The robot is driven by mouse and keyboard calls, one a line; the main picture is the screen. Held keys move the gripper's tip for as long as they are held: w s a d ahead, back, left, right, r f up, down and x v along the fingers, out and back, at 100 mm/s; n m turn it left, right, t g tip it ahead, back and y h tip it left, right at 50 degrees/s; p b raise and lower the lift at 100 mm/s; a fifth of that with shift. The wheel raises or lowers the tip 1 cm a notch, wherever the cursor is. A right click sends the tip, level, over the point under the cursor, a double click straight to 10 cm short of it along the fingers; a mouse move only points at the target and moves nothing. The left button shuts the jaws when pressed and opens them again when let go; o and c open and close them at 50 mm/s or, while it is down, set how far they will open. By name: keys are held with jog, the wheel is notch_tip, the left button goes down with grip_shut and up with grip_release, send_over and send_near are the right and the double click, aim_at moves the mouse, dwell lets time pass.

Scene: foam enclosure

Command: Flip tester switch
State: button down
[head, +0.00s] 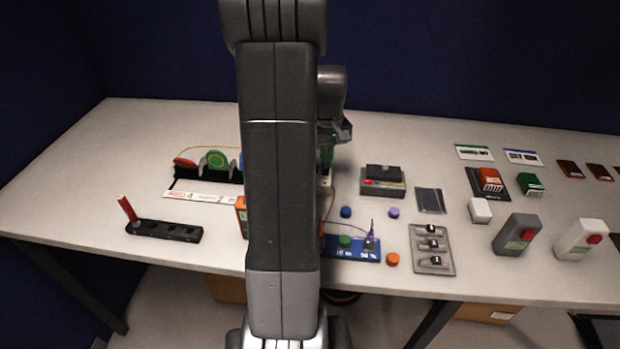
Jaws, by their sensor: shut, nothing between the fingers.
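Which item is the tester is not certain. A grey box with a dark raised top and a red part (383,181) stands right of my arm on the table. A grey panel with several black knobs or switches (432,249) lies nearer the front edge. A blue board (350,248) with a green round part lies left of that panel, partly hidden by my arm. My gripper (345,131) shows just right of the arm, shut and empty, up and left of the grey box. Its fingertips are small and partly hidden. No switch position can be read.
The table (70,190) also holds a black rack (164,231) with a red stick at left. My arm hides the table's middle.

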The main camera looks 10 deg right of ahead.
jog(key=shift+f, duration=0.2)
jog(key=shift+r, duration=0.1)
jog(key=shift+r+p, duration=2.75)
jog(key=shift+r, duration=0.75)
jog(key=shift+f, duration=0.15)
notch_tip(320, 180, down, 7)
jog(key=b, duration=0.5)
jog(key=shift+b, duration=0.4)
jog(key=shift+r, duration=0.2)
